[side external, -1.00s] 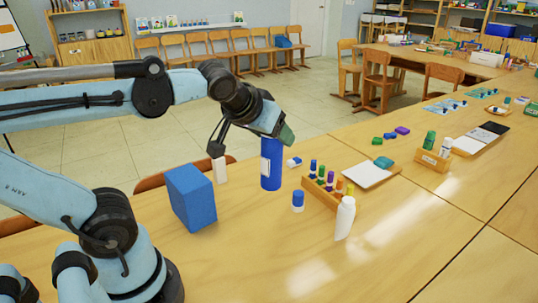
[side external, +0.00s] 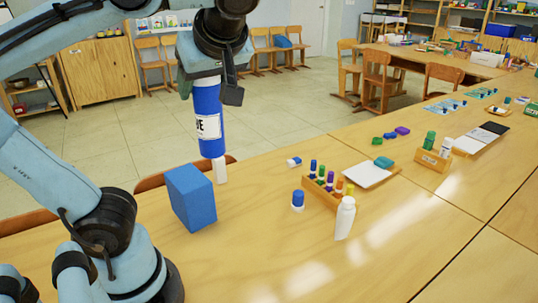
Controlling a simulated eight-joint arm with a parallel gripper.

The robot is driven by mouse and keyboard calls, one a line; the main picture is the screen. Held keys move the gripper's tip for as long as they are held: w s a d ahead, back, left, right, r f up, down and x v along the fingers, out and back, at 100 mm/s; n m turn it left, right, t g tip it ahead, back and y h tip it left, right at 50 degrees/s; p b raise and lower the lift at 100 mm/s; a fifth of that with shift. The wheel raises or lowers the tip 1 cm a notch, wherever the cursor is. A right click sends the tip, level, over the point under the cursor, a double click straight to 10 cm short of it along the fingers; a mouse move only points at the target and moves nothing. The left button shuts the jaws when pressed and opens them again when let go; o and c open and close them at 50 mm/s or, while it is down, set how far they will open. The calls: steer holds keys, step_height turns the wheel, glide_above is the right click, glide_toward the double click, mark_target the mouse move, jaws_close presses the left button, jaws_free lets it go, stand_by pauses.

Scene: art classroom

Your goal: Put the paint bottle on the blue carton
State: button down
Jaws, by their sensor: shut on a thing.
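The paint bottle (side external: 207,122) is a blue cylinder with a white label. My gripper (side external: 208,84) is shut on its upper end and holds it in the air, nearly upright with a slight lean. The blue carton (side external: 191,198) stands on the table near the left, its top bare. In the picture the bottle's lower end is above and a little right of the carton's top, apart from it. How far the bottle is from the carton in depth is hard to tell.
To the right are a small blue-and-white jar (side external: 298,200), a white bottle (side external: 345,218) and a wooden rack (side external: 322,194) of colored tubes. The front of the table is clear.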

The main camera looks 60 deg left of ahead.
steer(key=s+x, duration=0.1)
steer(key=x, duration=0.6)
steer(key=s+x, duration=0.2)
steer(key=x, duration=0.6)
steer(key=shift+s+a, duration=0.25)
steer(key=shift+s, duration=0.05)
steer(key=shift+f, duration=0.15)
steer(key=shift+c, duration=1.2)
jaws_free()
